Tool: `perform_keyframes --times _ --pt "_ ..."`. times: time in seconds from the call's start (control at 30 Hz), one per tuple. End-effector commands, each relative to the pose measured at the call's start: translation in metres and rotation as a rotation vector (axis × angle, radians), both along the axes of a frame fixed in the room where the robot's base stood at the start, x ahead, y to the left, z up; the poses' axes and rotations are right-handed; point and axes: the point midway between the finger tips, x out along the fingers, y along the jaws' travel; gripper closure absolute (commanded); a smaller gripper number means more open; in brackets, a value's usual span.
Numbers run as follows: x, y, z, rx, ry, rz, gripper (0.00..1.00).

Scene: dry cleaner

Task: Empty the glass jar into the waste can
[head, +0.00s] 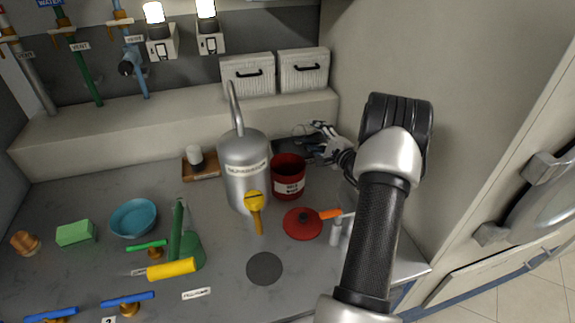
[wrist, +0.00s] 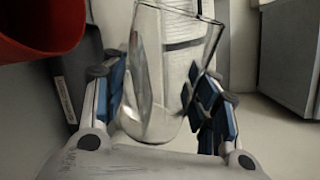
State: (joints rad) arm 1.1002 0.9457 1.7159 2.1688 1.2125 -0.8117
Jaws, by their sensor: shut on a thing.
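The glass jar (wrist: 150,75) is clear and stands between my fingers in the wrist view, leaning a little, with its wide mouth toward the top. My gripper (wrist: 158,88) is shut on it, with blue pads on both sides. I cannot tell what the jar holds. In the head view my gripper (head: 323,140) is at the back right of the counter, and the jar is hard to make out there. The red waste can (head: 288,178), open on top with a white label, stands just left of my gripper. Its red side also shows in the wrist view (wrist: 40,28).
A tall grey metal can (head: 245,175) with a spout and yellow tap stands left of the waste can. A red lid (head: 302,224) and an orange-handled tool (head: 331,214) lie in front. A wall (head: 390,50) rises close on the right. A blue bowl (head: 134,218) is far left.

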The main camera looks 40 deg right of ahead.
Motion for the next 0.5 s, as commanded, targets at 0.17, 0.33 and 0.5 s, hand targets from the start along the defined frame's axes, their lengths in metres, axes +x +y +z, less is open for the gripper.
perform_keyframes --times 0.17,0.33,0.5 --pt "0.0005 0.0006 -0.0005 -0.052 0.010 0.000 0.77" --pt "0.0017 0.0051 -0.0012 -0.085 0.018 0.001 0.77" --pt "0.0021 0.0077 -0.0022 -0.108 0.025 0.001 0.77"
